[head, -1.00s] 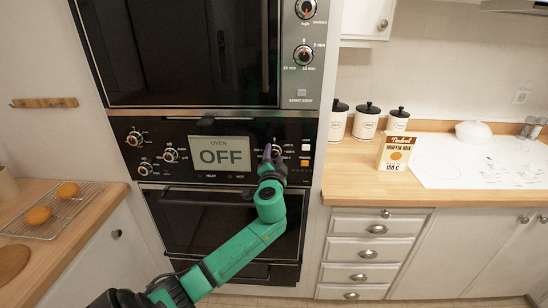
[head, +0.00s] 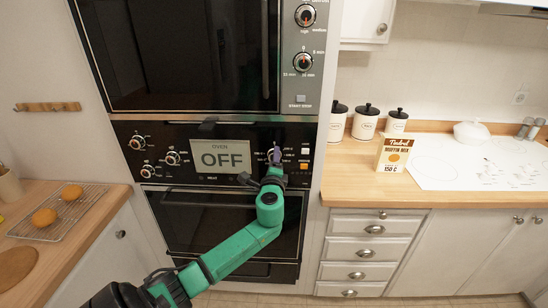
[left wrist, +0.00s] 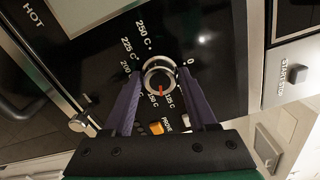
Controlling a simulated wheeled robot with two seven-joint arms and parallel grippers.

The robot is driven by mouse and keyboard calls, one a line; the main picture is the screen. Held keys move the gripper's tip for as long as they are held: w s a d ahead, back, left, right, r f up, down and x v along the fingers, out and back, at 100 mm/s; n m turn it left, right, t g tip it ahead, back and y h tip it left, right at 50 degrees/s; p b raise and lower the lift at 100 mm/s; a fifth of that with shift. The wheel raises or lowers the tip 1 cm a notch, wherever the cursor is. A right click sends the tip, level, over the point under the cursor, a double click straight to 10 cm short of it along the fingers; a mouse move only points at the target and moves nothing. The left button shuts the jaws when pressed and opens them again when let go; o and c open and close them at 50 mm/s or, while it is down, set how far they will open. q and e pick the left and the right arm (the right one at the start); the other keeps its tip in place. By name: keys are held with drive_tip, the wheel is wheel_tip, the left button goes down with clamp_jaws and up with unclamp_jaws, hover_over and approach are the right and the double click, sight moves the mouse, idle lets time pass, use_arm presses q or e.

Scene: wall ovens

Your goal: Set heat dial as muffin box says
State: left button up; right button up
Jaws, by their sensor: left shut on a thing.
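The heat dial (left wrist: 159,77) is a round silver knob with a red pointer, ringed by temperature marks. The pointer faces the lower marks, near 150 C and 125 C; I cannot tell exactly which. My left gripper (head: 275,157) is at the oven panel, its purple fingers shut on the dial from both sides. In the head view the gripper largely hides the dial. The oven display (head: 222,156) reads "OFF". My right gripper is not in view.
Other knobs (head: 172,158) sit left of the display. An orange button (left wrist: 156,128) lies near the left finger in the wrist view. The oven handle (head: 210,200) runs below the panel. Canisters (head: 365,121) and a cooling rack (head: 90,206) stand on the side counters.

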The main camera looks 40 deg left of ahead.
use_arm(q)
drive_tip(key=m+p, duration=0.2)
drive_tip(key=m, duration=0.2)
drive_tip(key=shift+m, duration=0.3)
idle(0.5)
drive_tip(key=o, duration=1.4)
drive_tip(key=shift+c, duration=0.2)
drive_tip(key=b+v, duration=0.3)
drive_tip(key=v, duration=1.1)
drive_tip(key=shift+s+d, duration=0.2)
